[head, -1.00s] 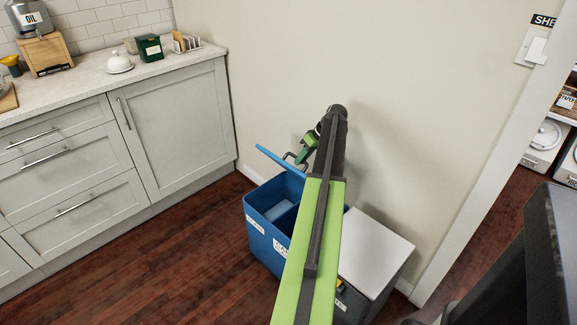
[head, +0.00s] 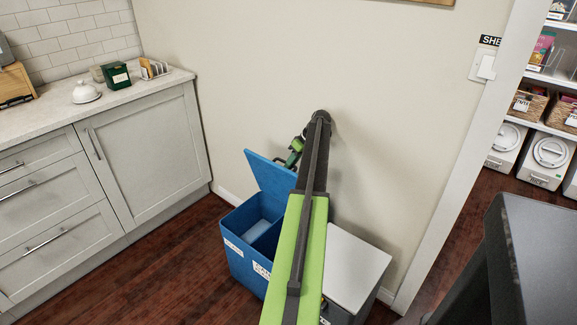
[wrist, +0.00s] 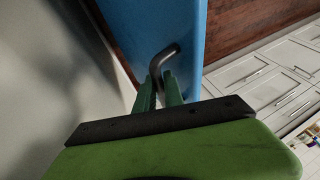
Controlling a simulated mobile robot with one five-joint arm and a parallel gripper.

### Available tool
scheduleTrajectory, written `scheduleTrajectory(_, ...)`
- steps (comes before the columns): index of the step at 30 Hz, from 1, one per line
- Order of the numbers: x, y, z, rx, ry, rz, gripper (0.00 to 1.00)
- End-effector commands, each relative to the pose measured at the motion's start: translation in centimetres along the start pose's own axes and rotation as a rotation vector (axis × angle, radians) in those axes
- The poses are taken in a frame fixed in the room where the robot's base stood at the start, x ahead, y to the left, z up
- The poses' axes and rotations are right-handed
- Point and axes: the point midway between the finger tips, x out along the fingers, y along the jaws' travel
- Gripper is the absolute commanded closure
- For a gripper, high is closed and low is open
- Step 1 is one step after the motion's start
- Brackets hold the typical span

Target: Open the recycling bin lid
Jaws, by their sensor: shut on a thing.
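The blue recycling bin (head: 238,262) stands on the floor against the wall, with pale labels on its front. Its blue lid (head: 268,175) is raised and tilted up steeply, and the inside of the bin shows below it. In the wrist view the lid (wrist: 160,25) fills the upper middle, with a grey bar handle (wrist: 168,58) on it. My gripper (wrist: 160,92) is shut on the handle. In the head view my gripper (head: 294,158) is at the lid's right side, partly hidden by my arm.
A bin with a light grey lid (head: 355,268) stands to the right, partly behind my arm. A cabinet (head: 150,155) with a worktop is at the left. A doorway with shelves (head: 550,115) is at the right. The wooden floor in front is free.

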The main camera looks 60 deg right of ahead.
Motion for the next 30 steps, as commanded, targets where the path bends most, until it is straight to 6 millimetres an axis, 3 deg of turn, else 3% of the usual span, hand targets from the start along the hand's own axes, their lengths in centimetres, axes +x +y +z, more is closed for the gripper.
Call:
scheduleTrajectory(4, 0.1, 0.1, 0.1, -0.002, -0.004, 0.003, 1.0)
scheduleTrajectory(5, 0.1, 0.1, 0.1, -0.002, -0.004, 0.003, 0.86)
scheduleTrajectory(10, 0.1, 0.0, 0.0, -0.002, -0.002, 0.001, 0.66)
scheduleTrajectory(20, 0.4, -0.7, 0.1, -0.003, -0.001, -0.001, 0.66)
scheduleTrajectory(30, 4.2, -6.5, 1.7, -0.005, -0.001, -0.003, 0.66)
